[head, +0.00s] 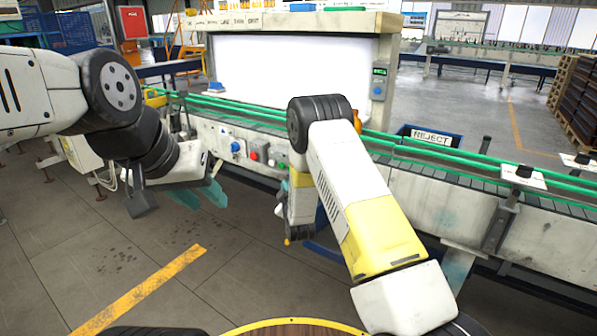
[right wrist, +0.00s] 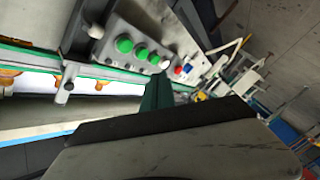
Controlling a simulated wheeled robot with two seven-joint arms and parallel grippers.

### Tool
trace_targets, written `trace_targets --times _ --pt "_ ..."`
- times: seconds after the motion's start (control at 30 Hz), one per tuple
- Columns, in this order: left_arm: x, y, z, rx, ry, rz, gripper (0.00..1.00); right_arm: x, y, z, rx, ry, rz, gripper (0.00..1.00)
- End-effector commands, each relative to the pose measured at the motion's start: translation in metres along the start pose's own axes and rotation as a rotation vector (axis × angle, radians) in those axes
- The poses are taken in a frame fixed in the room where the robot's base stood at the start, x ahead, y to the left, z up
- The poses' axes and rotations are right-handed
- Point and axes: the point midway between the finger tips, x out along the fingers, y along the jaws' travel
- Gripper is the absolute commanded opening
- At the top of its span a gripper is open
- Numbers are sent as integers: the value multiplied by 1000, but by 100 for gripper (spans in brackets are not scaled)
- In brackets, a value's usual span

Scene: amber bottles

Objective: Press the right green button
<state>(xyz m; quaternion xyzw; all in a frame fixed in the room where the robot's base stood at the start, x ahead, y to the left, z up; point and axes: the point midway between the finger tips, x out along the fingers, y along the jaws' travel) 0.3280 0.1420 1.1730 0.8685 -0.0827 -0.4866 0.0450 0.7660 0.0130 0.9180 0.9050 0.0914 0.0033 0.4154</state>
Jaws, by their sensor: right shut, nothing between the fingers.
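A button panel on the conveyor's side shows in the head view, with a red button (head: 254,155) and a green button (head: 283,165); my right arm hides its right part. In the right wrist view a row of green buttons shows: a large one (right wrist: 124,45), a middle one (right wrist: 141,53) and a smaller one (right wrist: 154,59). My right gripper (right wrist: 158,80) is shut and empty, its tips pointing toward the panel beside the smaller green button. Contact cannot be told. My left gripper (head: 200,196) hangs open and empty, left of the panel.
A blue knob (head: 235,147) sits left of the red button. The conveyor with green rails (head: 440,160) runs across, with a white-backed booth (head: 290,75) above it. A REJECT bin (head: 430,136) stands behind it. The floor in front is clear.

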Motion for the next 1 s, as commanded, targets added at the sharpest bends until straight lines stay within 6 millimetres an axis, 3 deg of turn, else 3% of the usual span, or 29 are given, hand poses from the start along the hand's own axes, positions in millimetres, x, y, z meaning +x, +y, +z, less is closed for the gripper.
trace_targets --times 0.4,1.0 --pt "0 0 0 0 0 0 36 38 28 28 0 0 1 0" --pt "0 0 0 0 0 0 36 46 33 34 0 -1 -1 0"
